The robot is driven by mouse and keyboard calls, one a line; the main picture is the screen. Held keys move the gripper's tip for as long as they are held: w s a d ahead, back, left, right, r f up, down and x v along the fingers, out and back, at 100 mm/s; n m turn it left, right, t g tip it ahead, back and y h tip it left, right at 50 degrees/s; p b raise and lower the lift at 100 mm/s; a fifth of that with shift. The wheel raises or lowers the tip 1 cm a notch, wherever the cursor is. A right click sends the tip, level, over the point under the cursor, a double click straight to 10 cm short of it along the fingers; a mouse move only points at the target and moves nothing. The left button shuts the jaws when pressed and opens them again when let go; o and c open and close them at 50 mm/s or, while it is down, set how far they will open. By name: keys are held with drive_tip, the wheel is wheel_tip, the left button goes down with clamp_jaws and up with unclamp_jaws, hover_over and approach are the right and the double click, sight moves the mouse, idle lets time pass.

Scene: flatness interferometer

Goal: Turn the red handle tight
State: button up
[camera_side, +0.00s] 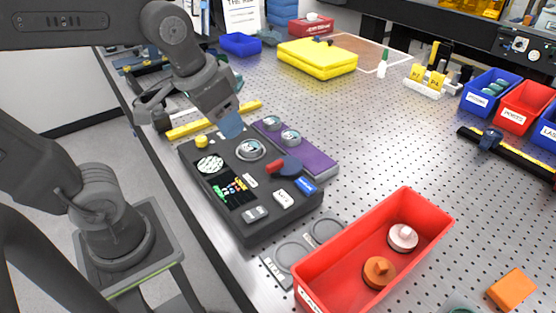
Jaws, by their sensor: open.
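The red handle (276,182) lies low across the front right part of a dark grey console (262,228). I cannot tell how tightly the handle is turned.
A round silver-rimmed fixture (250,149) and a yellow knob (201,141) stand on the console. A purple plate (308,158) with silver round parts adjoins it. A red bin (432,222) with an orange and a white piece stands front right.

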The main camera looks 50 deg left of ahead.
sight(275, 163)
drive_tip(key=w+g, duration=0.1)
drive_tip(key=w, duration=0.2)
drive_tip(key=w+g, duration=0.1)
drive_tip(key=w, duration=0.2)
drive_tip(key=w+d+g, duration=0.1)
drive_tip(key=w+g, duration=0.1)
drive_tip(key=w, duration=0.2)
drive_tip(key=shift+c, duration=0.5)
wheel_tip(275, 163, down, 14)
drive_tip(key=shift+r, duration=0.1)
drive_tip(key=shift+c, duration=0.3)
clamp_jaws()
